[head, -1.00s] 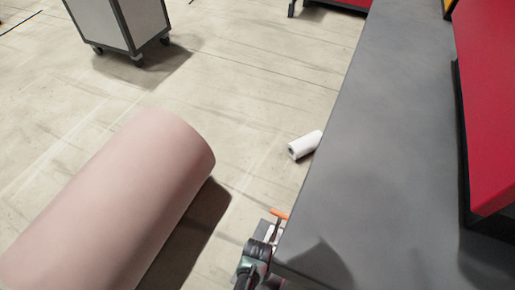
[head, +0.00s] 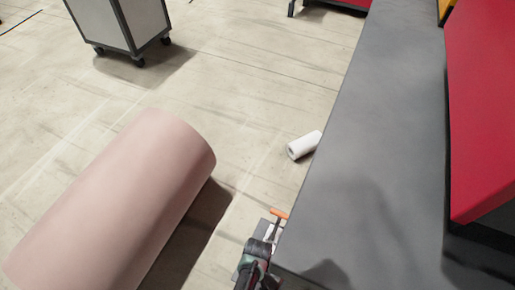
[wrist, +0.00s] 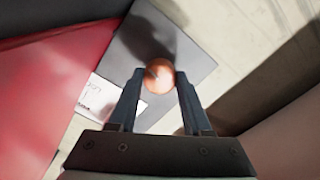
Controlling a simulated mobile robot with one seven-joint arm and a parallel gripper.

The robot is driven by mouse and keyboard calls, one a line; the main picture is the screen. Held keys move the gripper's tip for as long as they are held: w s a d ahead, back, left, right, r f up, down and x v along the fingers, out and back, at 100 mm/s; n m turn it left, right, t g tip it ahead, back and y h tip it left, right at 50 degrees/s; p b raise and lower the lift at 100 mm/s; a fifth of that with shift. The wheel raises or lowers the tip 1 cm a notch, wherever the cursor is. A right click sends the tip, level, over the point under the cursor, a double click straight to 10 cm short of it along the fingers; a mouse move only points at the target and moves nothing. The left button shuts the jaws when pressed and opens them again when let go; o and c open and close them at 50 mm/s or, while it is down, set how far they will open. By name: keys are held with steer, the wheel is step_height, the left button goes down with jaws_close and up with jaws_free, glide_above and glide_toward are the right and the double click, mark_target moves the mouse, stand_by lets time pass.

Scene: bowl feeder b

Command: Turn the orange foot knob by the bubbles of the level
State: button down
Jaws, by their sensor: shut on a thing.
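The orange foot knob (wrist: 159,76) shows in the wrist view between the tips of my gripper (wrist: 160,90). The fingers are shut on it from both sides. In the head view the orange knob (head: 279,213) shows at the lower middle, beside the grey surface's left edge, with my gripper (head: 270,232) at it. A grey plate (wrist: 188,68) lies behind the knob in the wrist view, with a white label (wrist: 105,98) to the left. I cannot make out the level or its bubbles in either view.
A large grey surface (head: 350,130) fills the right of the head view, with a red block (head: 480,120) beyond. A pink cylinder (head: 120,200) lies at left. A white roll (head: 303,145) lies on the floor. A wheeled cabinet (head: 122,25) stands at the back. Open floor lies between.

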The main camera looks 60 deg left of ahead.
stand_by(0.4)
steer(key=shift+c, duration=1.7)
jaws_free()
step_height(320, 180, up, 13)
steer(key=p, duration=0.9)
